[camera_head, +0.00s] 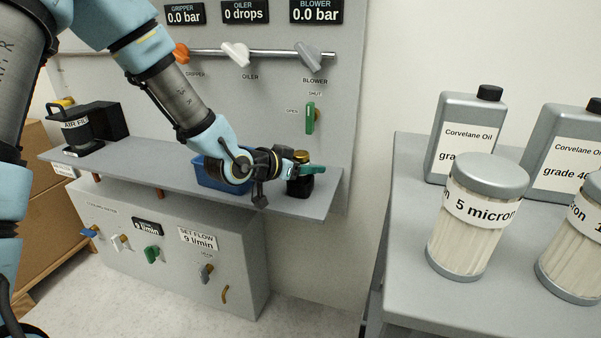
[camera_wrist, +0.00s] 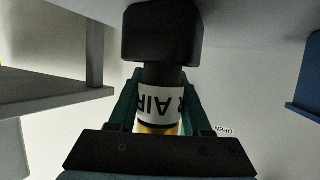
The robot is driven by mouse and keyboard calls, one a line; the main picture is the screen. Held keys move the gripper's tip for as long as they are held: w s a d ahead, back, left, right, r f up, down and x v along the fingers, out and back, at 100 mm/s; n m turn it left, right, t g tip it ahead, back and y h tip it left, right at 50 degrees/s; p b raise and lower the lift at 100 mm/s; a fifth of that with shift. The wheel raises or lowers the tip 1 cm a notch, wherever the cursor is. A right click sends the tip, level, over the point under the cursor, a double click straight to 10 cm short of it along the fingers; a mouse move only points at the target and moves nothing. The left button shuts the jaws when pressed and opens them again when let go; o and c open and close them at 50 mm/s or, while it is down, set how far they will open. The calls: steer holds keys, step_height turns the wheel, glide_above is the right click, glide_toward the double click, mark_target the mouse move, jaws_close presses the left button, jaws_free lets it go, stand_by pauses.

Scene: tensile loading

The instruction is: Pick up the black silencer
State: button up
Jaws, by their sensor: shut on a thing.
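The black silencer (camera_head: 300,187) is at the right end of the grey shelf, upright, with a brass-coloured top (camera_head: 301,157). My gripper (camera_head: 308,168) reaches it from the left with its teal fingers around its upper part. In the wrist view the silencer (camera_wrist: 162,35) appears upside down, with a white label reading "AIR" and brass below it. In that view my gripper (camera_wrist: 160,105) has one finger along each side of the labelled neck, shut on it. I cannot tell whether the silencer's base touches the shelf.
A blue bin (camera_head: 208,176) stands on the shelf (camera_head: 140,168) behind my wrist. A black air filter unit (camera_head: 78,128) sits at the shelf's left end. A green valve handle (camera_head: 310,118) is on the panel just above my gripper. A bench (camera_head: 395,270) with oil bottles and filters stands right.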

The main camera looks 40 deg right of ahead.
jaws_close()
